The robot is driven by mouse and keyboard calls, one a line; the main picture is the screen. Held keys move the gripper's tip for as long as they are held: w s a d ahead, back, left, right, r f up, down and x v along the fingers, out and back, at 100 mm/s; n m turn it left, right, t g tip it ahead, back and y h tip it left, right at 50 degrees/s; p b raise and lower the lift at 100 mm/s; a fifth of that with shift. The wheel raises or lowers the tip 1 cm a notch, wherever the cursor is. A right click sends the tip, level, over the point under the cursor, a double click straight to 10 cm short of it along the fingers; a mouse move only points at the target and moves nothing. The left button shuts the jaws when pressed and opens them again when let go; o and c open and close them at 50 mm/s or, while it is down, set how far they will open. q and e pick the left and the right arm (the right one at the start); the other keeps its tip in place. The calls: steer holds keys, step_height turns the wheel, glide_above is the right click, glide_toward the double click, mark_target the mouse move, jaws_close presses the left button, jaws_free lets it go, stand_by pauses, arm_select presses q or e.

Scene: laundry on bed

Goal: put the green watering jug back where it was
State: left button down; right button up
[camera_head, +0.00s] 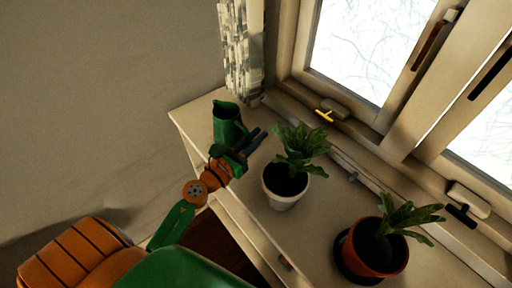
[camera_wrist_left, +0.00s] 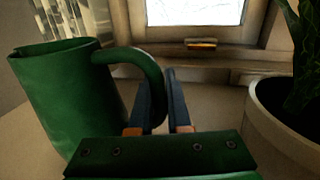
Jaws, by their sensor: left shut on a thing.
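The green watering jug (camera_head: 228,123) stands upright at the left end of the pale sideboard top, near the window corner. It also fills the left of the left wrist view (camera_wrist_left: 62,95), with its handle to the right. My left gripper (camera_head: 257,139) is at the handle side of the jug. In the left wrist view its two dark fingers (camera_wrist_left: 168,105) are at the handle, shut on it. Whether the jug's base touches the sideboard is hard to tell. My right gripper is not in view.
A white pot with a leafy plant (camera_head: 285,185) stands close to the right of my left gripper. A terracotta pot (camera_head: 376,252) stands further right. The sideboard (camera_head: 190,115) has a bare strip at its left edge. A curtain (camera_head: 241,60) and window are behind.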

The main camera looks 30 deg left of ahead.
arm_select(q)
step_height(320, 180, down, 2)
steer(key=shift+f+b, duration=0.1)
steer(key=shift+b, duration=0.2)
steer(key=shift+w+r+p, duration=0.1)
steer(key=shift+r+p, duration=0.2)
steer(key=shift+f, duration=0.1)
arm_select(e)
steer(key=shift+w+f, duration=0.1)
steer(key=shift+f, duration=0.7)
arm_select(q)
steer(key=c, duration=0.9)
jaws_free()
steer(key=shift+o, duration=0.2)
steer(key=shift+d, duration=0.1)
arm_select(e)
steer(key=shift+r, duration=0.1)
